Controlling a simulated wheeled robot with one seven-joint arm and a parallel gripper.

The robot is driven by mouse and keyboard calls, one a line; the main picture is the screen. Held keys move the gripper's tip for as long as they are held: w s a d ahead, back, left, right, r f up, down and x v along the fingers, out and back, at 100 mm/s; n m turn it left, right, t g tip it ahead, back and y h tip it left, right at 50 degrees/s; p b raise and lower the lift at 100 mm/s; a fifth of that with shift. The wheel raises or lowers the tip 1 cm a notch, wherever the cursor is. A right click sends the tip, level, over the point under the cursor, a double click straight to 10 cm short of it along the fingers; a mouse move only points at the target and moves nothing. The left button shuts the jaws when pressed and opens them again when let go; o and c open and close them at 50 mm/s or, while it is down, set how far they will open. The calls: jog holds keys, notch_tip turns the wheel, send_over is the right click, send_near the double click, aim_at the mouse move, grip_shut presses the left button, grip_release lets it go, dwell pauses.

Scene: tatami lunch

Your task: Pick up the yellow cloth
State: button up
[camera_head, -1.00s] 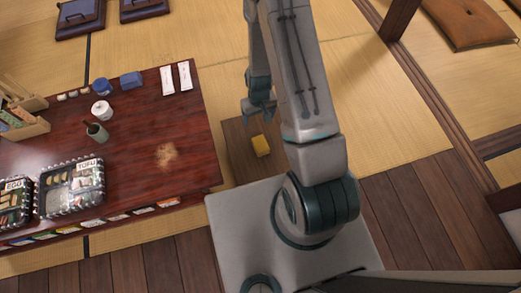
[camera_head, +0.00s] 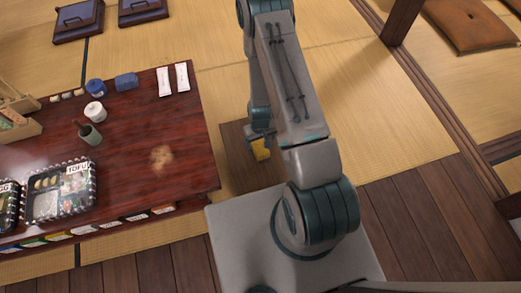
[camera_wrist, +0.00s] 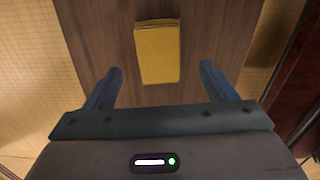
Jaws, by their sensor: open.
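The yellow cloth (camera_head: 260,150) is a small folded block lying on a low dark wooden stand (camera_head: 236,166) to the right of the red-brown table. In the wrist view the cloth (camera_wrist: 158,52) lies flat on the wood, just beyond the fingertips and centred between them. My gripper (camera_wrist: 160,70) is open and empty, with one finger on each side of the cloth's line. In the head view my gripper (camera_head: 260,136) is over the cloth's far edge and hides part of it. I cannot tell the height left between fingers and cloth.
The red-brown table (camera_head: 190,130) holds a powdery tan patch (camera_head: 161,158), a green cup (camera_head: 91,136), a white pot (camera_head: 95,111), two white packets (camera_head: 173,80) and a tofu lunch box (camera_head: 62,192). Its edge is close left of the stand. Tatami lies open to the right.

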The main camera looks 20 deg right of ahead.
aim_at(260, 148)
notch_tip(260, 148, down, 5)
jog(key=shift+r+b, duration=0.2)
jog(key=shift+b, duration=0.85)
jog(key=c, duration=1.1)
jog(key=shift+o, duration=0.2)
jog(key=shift+r, duration=0.1)
jog(key=shift+r+p, duration=0.35)
jog(key=shift+r, duration=0.1)
notch_tip(260, 148, up, 4)
jog(key=shift+f+p, duration=0.1)
jog(key=shift+p, duration=0.95)
jog(key=s+r+p, duration=0.3)
jog(key=s+r, duration=0.3)
jog(key=s, duration=0.5)
jog(key=shift+s+d+r, duration=0.15)
jog(key=shift+s+d, duration=0.2)
jog(key=shift+d, duration=0.05)
jog(key=shift+o, duration=0.4)
